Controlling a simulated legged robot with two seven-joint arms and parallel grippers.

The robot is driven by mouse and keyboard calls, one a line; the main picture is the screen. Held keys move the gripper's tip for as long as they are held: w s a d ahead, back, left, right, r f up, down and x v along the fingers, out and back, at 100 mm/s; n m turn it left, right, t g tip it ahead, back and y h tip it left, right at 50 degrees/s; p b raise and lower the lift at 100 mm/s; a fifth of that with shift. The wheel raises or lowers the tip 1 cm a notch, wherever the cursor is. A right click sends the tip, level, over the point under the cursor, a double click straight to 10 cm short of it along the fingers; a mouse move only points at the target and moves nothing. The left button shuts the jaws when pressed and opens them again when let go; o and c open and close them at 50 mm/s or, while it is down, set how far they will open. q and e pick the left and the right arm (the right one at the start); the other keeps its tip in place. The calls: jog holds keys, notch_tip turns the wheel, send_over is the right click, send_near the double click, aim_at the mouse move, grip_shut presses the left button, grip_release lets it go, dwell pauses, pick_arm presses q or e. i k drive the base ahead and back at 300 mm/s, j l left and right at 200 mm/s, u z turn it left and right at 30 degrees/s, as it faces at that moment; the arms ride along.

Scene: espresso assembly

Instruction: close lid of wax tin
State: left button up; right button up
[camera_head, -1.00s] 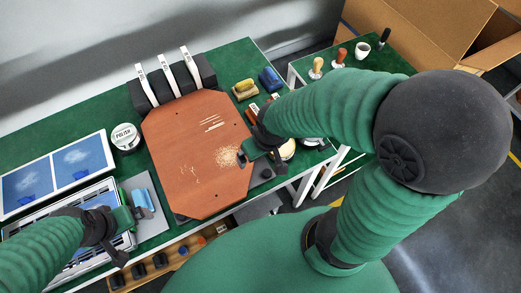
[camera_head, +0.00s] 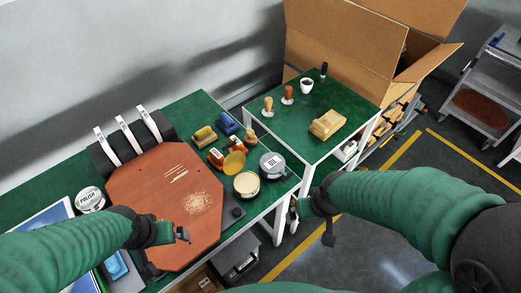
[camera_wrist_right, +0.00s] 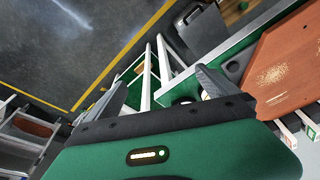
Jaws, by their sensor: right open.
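The wax tin (camera_head: 246,184) is an open round tin with pale cream contents, near the right end of the green workbench. Its golden lid (camera_head: 234,163) stands raised at the tin's far-left side. My right gripper (camera_head: 309,224) is off the bench's right edge, over the floor, apart from the tin. In the right wrist view its two fingers (camera_wrist_right: 163,88) are spread with nothing between them. My left gripper (camera_head: 182,235) is above the lower part of the reddish-brown board; its finger gap is not clear.
A tin marked OIL (camera_head: 272,166) stands right of the wax tin. The brown board (camera_head: 165,200) holds shavings. A side table (camera_head: 310,120) with tampers and a cup stands at the back right.

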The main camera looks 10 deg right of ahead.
aim_at(236, 161)
jog(key=i+l+u, duration=0.2)
jog(key=l, duration=0.2)
jog(key=i+l+u, duration=0.2)
jog(key=l, duration=0.2)
jog(key=l+u, duration=0.2)
jog(key=l, duration=0.2)
